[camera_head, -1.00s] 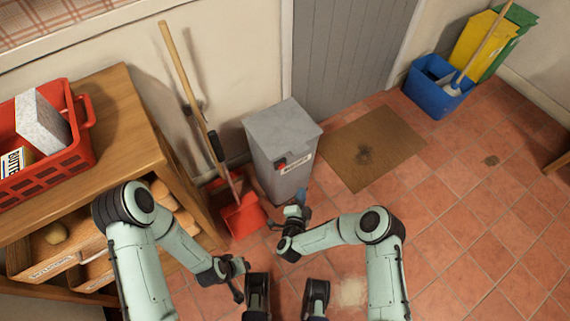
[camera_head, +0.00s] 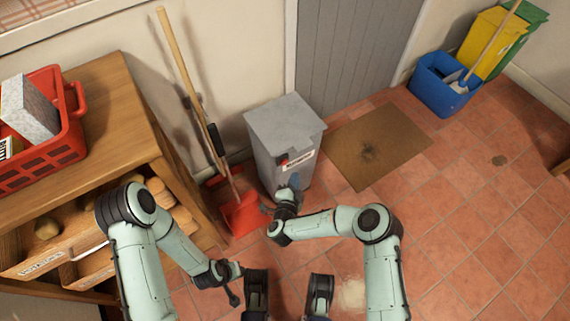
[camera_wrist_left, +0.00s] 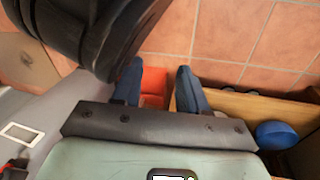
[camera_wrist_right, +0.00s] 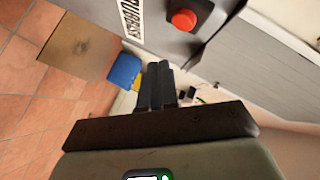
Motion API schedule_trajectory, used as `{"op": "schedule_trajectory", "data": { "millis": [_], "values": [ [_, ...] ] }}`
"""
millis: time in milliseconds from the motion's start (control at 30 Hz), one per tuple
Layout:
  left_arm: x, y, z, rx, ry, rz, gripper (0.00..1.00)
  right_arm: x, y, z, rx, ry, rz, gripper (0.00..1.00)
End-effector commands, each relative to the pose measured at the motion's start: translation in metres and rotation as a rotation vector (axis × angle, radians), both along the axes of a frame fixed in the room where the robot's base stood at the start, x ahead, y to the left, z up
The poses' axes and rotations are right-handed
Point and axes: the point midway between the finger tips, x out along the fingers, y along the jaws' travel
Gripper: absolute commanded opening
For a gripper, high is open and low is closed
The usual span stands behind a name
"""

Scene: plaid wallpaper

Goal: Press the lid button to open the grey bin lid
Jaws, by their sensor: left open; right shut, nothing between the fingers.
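The grey bin (camera_head: 286,122) stands upright against the wall with its lid shut. A red lid button (camera_head: 284,163) sits on its front beside a white label. In the right wrist view the round red button (camera_wrist_right: 183,19) shows close up in a dark surround on the grey front. My right gripper (camera_head: 294,185) is shut and empty just in front of the bin; its fingertips (camera_wrist_right: 160,68) appear below the button in its wrist view, apart from it. My left gripper (camera_head: 238,284) is open and empty, low in front of the wooden unit; its two fingers (camera_wrist_left: 157,72) are spread.
A wooden unit (camera_head: 120,100) with a red basket (camera_head: 75,130) stands left. A broom (camera_head: 185,75) and red dustpan (camera_head: 243,214) stand between unit and bin. A brown mat (camera_head: 375,145) lies right of the bin.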

Motion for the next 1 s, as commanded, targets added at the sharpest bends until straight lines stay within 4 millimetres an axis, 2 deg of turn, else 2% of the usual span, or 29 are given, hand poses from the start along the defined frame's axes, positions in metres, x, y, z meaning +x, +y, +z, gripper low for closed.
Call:
{"op": "schedule_trajectory", "data": {
  "millis": [133, 400, 1000],
  "values": [
    [-0.017, 0.003, -0.017, -0.003, 0.059, 0.005, 0.43, 0.011, 0.008, -0.002, 0.002, -0.002, -0.001, 0.00],
    [-0.037, 0.005, -0.030, -0.006, 0.124, 0.011, 0.43, 0.024, 0.017, -0.001, 0.001, -0.001, -0.001, 0.00],
    [-0.041, 0.006, -0.031, -0.007, 0.135, 0.011, 0.43, 0.026, 0.019, 0.000, 0.001, 0.000, 0.001, 0.00]
  ]
}}
